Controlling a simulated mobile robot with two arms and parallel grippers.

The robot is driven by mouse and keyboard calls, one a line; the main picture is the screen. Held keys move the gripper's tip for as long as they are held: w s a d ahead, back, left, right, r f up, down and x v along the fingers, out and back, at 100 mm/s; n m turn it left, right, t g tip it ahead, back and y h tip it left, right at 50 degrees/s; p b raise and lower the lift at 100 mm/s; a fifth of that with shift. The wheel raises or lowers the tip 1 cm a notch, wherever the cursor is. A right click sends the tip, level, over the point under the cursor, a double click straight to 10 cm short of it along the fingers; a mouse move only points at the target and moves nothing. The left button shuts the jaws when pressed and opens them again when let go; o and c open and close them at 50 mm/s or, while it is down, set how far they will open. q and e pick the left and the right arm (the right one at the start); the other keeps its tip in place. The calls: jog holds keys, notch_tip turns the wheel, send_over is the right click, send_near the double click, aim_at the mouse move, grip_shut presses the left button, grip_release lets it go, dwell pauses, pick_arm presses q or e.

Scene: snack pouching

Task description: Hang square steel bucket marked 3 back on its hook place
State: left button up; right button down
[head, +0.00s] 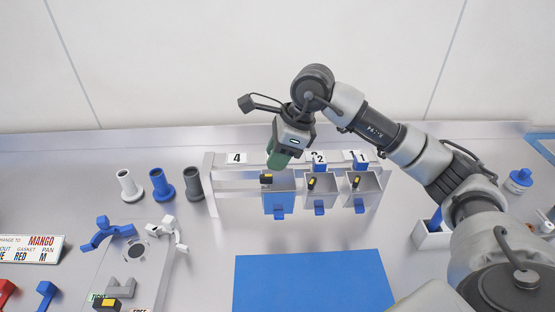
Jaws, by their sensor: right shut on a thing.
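A rack (207,185) stands at the back of the table with number labels 4, 2 and 1 readable. A square steel bucket (279,190) with a blue tab at its bottom is at the rack, left of two similar buckets, under my right gripper. My right gripper (277,168) points down at its upper rim and is shut on it; the fingertips are partly hidden. The bucket's own mark is not readable, and the label between 4 and 2 is hidden behind the gripper. I cannot tell whether the bucket rests on its hook. My left gripper is not in view.
Two buckets hang at places 2 (320,187) and 1 (362,186), close to the right. The place under label 4 (236,158) is empty. A blue mat (312,283) lies in front. Three flanged tubes (161,186) stand left of the rack.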

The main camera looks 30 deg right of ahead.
aim_at(278, 183)
jog(key=shift+w+d+f+b, duration=0.25)
jog(key=shift+w+f+b, duration=0.25)
jog(key=shift+f+b, duration=0.2)
jog(key=shift+w+d+f+b, duration=0.2)
jog(key=shift+w+f+b, duration=0.35)
jog(key=shift+f, duration=0.25)
jog(key=shift+s+f+b, duration=0.1)
jog(key=shift+f+b, duration=0.05)
jog(key=shift+b, duration=0.15)
jog(key=c, duration=0.7)
grip_release()
jog(key=shift+c, duration=0.2)
